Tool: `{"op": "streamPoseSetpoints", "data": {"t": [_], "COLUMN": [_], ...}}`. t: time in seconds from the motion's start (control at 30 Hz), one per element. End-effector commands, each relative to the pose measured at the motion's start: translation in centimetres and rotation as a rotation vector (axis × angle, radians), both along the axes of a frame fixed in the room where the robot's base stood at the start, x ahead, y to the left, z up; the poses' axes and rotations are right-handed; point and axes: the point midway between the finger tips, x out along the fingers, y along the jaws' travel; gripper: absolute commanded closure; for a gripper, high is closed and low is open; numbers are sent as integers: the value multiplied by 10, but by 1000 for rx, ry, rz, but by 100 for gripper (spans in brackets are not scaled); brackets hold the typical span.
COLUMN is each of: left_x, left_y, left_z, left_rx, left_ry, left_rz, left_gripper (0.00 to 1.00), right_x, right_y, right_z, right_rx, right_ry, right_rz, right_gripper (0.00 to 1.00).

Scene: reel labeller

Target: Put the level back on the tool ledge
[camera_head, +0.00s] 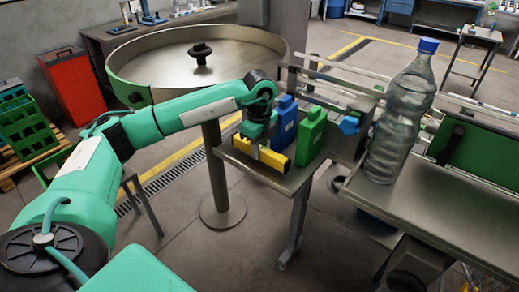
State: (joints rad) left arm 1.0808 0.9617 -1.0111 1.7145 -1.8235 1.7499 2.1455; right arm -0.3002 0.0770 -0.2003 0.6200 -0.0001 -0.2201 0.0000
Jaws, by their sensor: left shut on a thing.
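The yellow level (276,160) is a short bar lying roughly flat at the front left part of the small metal tool ledge (288,184). My left gripper (258,149) comes down on it from above and is shut on it near its left part, hiding some of it. The level is at or just above the ledge top; I cannot tell if it touches. My right gripper is not in view.
A green jug (311,136) and a blue jug (284,122) stand on the ledge just behind the level. A large clear bottle (398,120) with a blue cap stands on the metal conveyor at right. A round metal turntable (155,62) is behind my arm.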

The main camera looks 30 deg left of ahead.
Motion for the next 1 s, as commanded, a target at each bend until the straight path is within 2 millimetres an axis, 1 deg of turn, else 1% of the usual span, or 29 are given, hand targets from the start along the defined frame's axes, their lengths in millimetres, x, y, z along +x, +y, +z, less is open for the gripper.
{"op": "streamPoseSetpoints", "data": {"t": [0.03, 0.1, 0.33, 0.47, 0.5, 0.57, 0.6, 0.87, 0.93, 1.0], "left_x": [-1, -1, 0, 0, 0, 0, 0, 0, 0, 1], "left_y": [0, 0, 0, 0, 0, 0, 0, 0, 0, 0], "left_z": [-6, -13, -14, -18, -17, -17, -17, -16, -12, -7], "left_rx": [0, 0, 0, 0, 0, 0, 0, 0, 0, -1], "left_ry": [3, 2, 0, 0, 0, 0, 0, 0, 0, -3], "left_rz": [0, 0, 0, -1, -1, -1, -1, -1, -1, -1], "left_gripper": [100, 100, 100, 100, 71, 59, 57, 57, 57, 57], "right_x": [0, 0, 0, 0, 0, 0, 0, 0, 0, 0], "right_y": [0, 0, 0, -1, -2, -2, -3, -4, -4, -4], "right_z": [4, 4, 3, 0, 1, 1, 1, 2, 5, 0], "right_rx": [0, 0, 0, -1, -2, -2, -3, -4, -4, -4], "right_ry": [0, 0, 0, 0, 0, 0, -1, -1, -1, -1], "right_rz": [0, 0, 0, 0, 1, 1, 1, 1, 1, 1], "right_gripper": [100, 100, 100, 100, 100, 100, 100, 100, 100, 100]}}
